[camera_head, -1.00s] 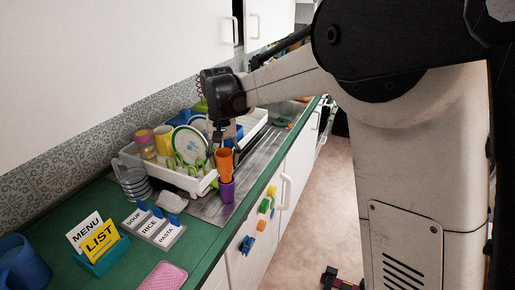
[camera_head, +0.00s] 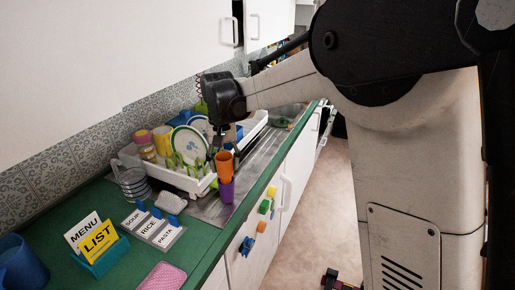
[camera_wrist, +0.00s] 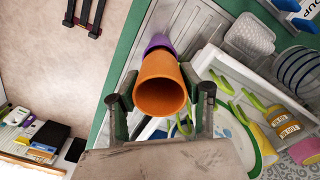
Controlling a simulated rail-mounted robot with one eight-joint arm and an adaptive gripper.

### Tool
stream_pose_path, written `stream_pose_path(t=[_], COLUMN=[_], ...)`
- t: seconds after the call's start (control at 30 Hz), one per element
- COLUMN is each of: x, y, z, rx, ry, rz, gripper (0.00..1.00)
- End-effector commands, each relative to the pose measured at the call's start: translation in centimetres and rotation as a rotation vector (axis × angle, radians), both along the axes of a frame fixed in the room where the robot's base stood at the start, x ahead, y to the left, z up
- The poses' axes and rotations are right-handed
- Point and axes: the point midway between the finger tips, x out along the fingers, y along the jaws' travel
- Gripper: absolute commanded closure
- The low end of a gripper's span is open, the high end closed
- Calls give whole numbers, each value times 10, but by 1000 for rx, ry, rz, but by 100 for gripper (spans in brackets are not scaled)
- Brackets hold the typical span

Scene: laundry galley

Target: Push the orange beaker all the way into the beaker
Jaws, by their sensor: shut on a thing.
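The orange beaker (camera_head: 225,167) stands mouth up in the top of the purple beaker (camera_head: 227,192) in the head view. Much of the orange one still shows above the purple rim. In the wrist view I look into the open mouth of the orange beaker (camera_wrist: 161,95), with the purple beaker (camera_wrist: 158,43) partly hidden behind it. My gripper (camera_wrist: 162,105) has one finger on each side of the orange beaker and is shut on it. In the head view my gripper (camera_head: 217,143) comes down from above, its fingertips partly hidden.
A white dish rack (camera_head: 180,180) with plates and cups stands close on the left. A grey label holder (camera_head: 155,228), a teal card holder (camera_head: 100,258) and a pink sponge (camera_head: 163,277) lie nearer on the green counter. The counter's front edge is close on the right.

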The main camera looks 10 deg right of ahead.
Motion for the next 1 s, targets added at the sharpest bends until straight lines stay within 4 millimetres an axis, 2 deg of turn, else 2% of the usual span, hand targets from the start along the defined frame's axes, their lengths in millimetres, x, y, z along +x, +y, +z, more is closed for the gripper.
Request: stream_pose_path(t=[0.77,0.8,0.93,1.0], x=[0,0,0,0], y=[0,0,0,0], z=[-14,-14,-13,-13], rx=[0,0,0,0], ry=[0,0,0,0], rz=[0,0,0,0], gripper=[97,55,38,37])
